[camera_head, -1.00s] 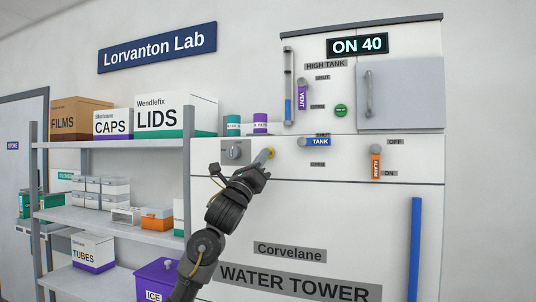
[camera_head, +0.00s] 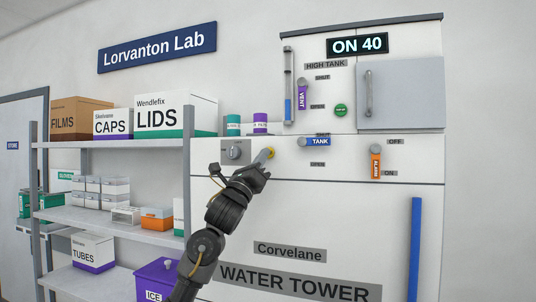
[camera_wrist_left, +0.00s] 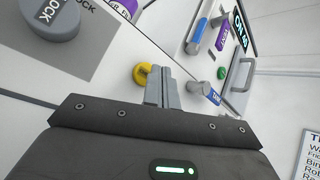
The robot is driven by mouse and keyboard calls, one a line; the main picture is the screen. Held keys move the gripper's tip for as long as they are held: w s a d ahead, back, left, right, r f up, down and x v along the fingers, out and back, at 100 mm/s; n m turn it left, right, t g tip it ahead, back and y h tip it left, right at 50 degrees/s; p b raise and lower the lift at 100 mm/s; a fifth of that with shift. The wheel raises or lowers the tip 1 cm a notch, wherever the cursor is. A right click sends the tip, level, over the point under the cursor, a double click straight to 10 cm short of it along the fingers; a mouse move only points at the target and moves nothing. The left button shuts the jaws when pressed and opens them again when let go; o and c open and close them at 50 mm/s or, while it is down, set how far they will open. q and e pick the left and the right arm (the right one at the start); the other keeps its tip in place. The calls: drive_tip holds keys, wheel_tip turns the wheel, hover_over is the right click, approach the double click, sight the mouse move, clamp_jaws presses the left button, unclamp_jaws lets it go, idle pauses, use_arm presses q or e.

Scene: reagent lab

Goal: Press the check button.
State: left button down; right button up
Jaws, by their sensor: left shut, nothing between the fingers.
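A round green button (camera_head: 341,110) with small pale writing that I cannot read sits on the upper panel of the water tower. It also shows in the left wrist view (camera_wrist_left: 221,73). A yellow round part (camera_head: 271,152) sits on the lower panel, right at my left gripper's tips; the left wrist view shows it (camera_wrist_left: 142,74) just left of the fingers. I cannot tell whether they touch. No label reading "check" is legible. My left gripper (camera_head: 265,156) is shut and empty, its fingers together (camera_wrist_left: 162,84), below and left of the green button. My right gripper is not in view.
Around these are a grey knob (camera_head: 234,152), a purple VENT lever (camera_head: 302,97), a blue TANK lever (camera_head: 318,142) and an orange ALARM lever (camera_head: 376,165). A display (camera_head: 358,46) reads ON 40. A loaded shelf (camera_head: 110,144) stands left.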

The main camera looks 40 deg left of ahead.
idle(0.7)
use_arm(q)
drive_tip(key=shift+w+a, duration=0.1)
drive_tip(key=shift+w, duration=0.3)
drive_tip(key=shift+w+a, duration=0.15)
drive_tip(key=shift+w, duration=0.2)
idle(0.6)
drive_tip(key=shift+s, duration=0.1)
drive_tip(key=shift+s+d+b, duration=0.25)
drive_tip(key=shift+s+b, duration=0.1)
drive_tip(key=shift+s, duration=0.25)
drive_tip(key=shift+s, duration=0.1)
drive_tip(key=shift+s+d+b, duration=0.3)
drive_tip(key=shift+s, duration=0.45)
drive_tip(key=shift+s+d+b, duration=0.25)
drive_tip(key=shift+s, duration=0.55)
drive_tip(key=shift+s+d+b, duration=0.3)
drive_tip(key=shift+s, duration=0.45)
